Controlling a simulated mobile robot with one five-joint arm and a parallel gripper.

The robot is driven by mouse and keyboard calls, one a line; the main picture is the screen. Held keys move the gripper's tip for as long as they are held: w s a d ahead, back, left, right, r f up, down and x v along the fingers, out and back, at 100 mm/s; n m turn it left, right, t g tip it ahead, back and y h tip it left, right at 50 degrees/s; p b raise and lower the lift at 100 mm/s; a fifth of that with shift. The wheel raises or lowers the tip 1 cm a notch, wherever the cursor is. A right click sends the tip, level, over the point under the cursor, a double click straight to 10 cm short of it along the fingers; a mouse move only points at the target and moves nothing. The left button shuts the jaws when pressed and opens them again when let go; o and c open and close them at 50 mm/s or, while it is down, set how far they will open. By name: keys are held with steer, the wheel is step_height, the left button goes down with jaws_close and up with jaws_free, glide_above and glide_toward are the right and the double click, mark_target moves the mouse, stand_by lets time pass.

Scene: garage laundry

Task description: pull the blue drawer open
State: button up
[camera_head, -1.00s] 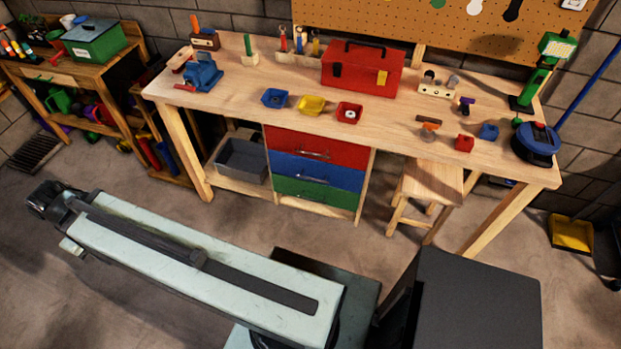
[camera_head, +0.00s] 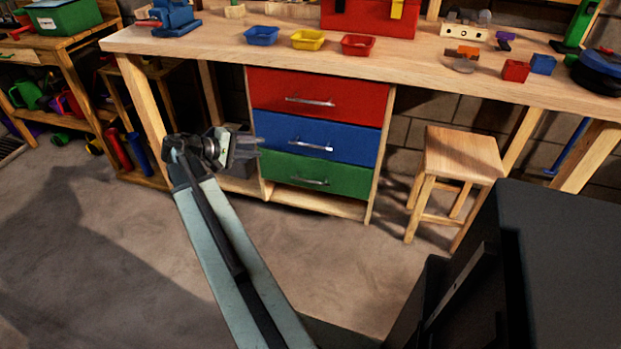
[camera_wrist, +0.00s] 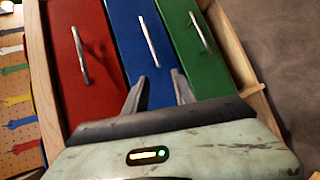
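The blue drawer (camera_head: 317,139) is the middle one of a stack under the workbench, between a red drawer (camera_head: 320,96) and a green drawer (camera_head: 316,173). It looks shut. Its silver bar handle (camera_head: 311,147) shows in the head view, and the handle also shows in the wrist view (camera_wrist: 149,42). My gripper (camera_head: 256,146) is at the left of the drawers in the head view. In the wrist view my gripper (camera_wrist: 158,83) is open, its two fingers apart in front of the blue drawer. The handle lies ahead of the fingertips, with nothing between the fingers.
The wooden workbench (camera_head: 225,51) overhangs the drawers and carries small trays and a red toolbox (camera_head: 368,17). A wooden stool (camera_head: 461,154) stands to the right. The floor (camera_head: 150,240) in front is clear.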

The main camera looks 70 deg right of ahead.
mark_target(307, 146)
steer(key=s+d+f+g+b, duration=0.1)
steer(key=s+d+b, duration=0.1)
steer(key=s+d, duration=0.2)
steer(key=s+d+f+g+b, duration=0.1)
steer(key=s+d+f+b, duration=0.1)
steer(key=s+d+b, duration=0.1)
steer(key=s+d+f+m+g+h+b, duration=0.1)
steer(key=s+d+f+b, duration=0.1)
steer(key=s+d, duration=0.3)
steer(key=shift+s+d+f+g, duration=0.1)
steer(key=shift+s+d+g, duration=0.2)
steer(key=shift+s, duration=0.35)
jaws_close()
stand_by(0.6)
